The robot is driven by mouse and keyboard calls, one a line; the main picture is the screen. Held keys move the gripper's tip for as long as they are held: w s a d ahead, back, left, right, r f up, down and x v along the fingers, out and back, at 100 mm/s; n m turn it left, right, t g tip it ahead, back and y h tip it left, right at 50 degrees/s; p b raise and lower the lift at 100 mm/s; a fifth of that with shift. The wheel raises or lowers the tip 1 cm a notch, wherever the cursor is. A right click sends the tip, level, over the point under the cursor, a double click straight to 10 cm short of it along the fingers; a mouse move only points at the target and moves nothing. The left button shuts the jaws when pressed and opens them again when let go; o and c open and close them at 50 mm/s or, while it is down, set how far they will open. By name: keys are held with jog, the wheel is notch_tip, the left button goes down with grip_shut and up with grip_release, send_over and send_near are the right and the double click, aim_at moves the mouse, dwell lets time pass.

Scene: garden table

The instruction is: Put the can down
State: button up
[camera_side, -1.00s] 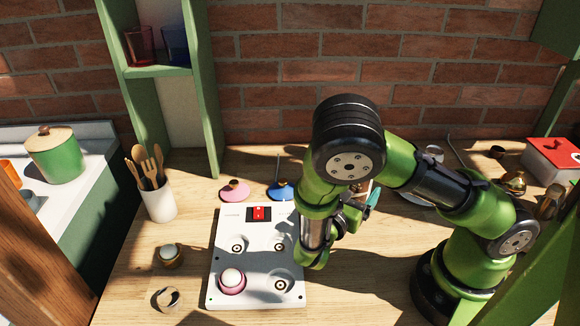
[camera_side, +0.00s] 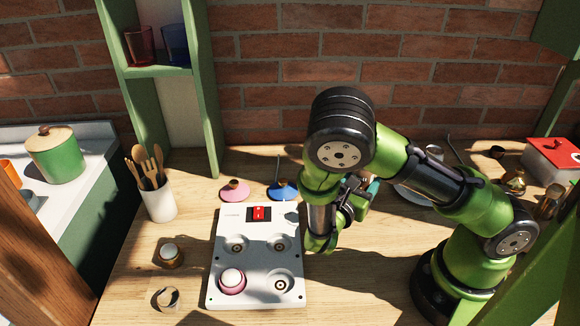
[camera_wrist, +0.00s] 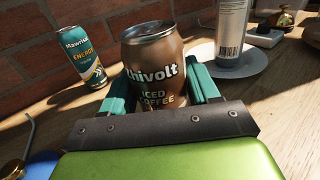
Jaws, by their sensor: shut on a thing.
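In the wrist view, a brown iced coffee can (camera_wrist: 153,62) stands between the teal fingers of my gripper (camera_wrist: 160,88). The fingers are shut on its two sides, and its silver top faces up. The can looks upright or nearly so; its bottom is hidden behind the gripper's dark front plate, so I cannot tell whether it touches the table. In the side view, my arm mostly covers my gripper (camera_side: 358,197), and I cannot make out the can there.
A teal energy can (camera_wrist: 84,56) stands behind left. A grey cylinder (camera_wrist: 232,28) stands on a plate (camera_wrist: 250,63) behind right. A white panel with a red switch (camera_side: 229,262), a pink lid (camera_side: 234,196) and a blue lid (camera_side: 278,195) lie left of my arm.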

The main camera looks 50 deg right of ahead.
notch_tip(320, 180, up, 9)
jog(key=shift+f, duration=0.1)
jog(key=shift+d+r, duration=0.1)
jog(key=shift+r, duration=0.25)
jog(key=s+d+r+m+g+y, duration=0.1)
jog(key=s+d+m+g+y, duration=0.15)
jog(key=d+m+g, duration=0.6)
jog(key=s+d+r+m+g+y, duration=0.1)
jog(key=s+d+r+g, duration=0.3)
jog(key=d, duration=1)
jog(key=shift+n+g, duration=0.25)
jog(key=shift+g, duration=0.2)
jog(key=f, duration=0.8)
jog(key=w+f, duration=0.1)
jog(key=f, duration=0.2)
jog(key=shift+w+a+f, duration=0.1)
jog(key=shift+f, duration=0.3)
jog(key=shift+f, duration=0.45)
jog(key=o, duration=1.1)
